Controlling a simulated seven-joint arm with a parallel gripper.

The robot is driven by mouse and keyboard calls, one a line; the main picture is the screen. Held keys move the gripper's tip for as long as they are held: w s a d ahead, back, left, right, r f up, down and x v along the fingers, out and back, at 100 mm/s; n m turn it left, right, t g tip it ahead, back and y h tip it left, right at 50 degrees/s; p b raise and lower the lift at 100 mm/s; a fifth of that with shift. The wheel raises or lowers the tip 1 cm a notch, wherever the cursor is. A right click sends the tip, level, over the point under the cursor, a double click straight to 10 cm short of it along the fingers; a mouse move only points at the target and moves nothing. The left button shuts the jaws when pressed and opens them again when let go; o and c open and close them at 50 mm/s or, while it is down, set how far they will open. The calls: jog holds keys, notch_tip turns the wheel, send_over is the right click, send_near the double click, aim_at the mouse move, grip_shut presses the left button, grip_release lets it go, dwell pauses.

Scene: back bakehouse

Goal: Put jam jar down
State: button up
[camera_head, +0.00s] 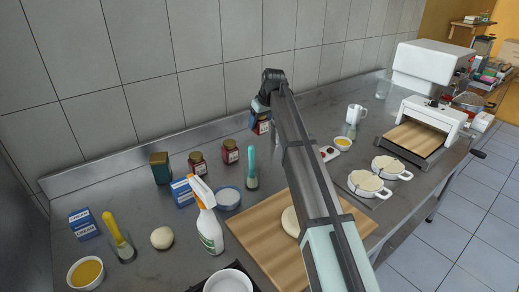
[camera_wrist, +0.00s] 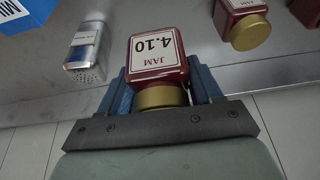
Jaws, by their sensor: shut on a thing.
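The jam jar (camera_wrist: 158,58) is dark red with a gold lid and a white label reading JAM 4.10. In the wrist view my gripper (camera_wrist: 160,88) is shut around it, a blue finger on each side near the lid. In the head view my gripper (camera_head: 262,112) is at the back of the counter near the wall, right of two similar jars. The jar there is small and partly covered by the fingers. I cannot tell whether its base touches the counter.
Jam jars (camera_head: 230,152) (camera_head: 197,163) stand to the left; one also shows in the wrist view (camera_wrist: 238,18). A metal shaker (camera_wrist: 86,46) and a blue box (camera_wrist: 22,12) are close by. A wooden board (camera_head: 262,232) with dough lies in front. Bare steel counter (camera_head: 315,107) lies to the right.

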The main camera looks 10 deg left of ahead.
aim_at(266, 119)
jog(key=w, duration=0.2)
jog(key=shift+w+a+r, duration=0.15)
jog(key=shift+w+a, duration=0.15)
jog(key=shift+a, duration=0.1)
jog(key=shift+f, duration=4.8)
jog(key=shift+f, duration=0.15)
jog(key=o, duration=1.2)
jog(key=v, duration=1.2)
jog(key=shift+d, duration=0.1)
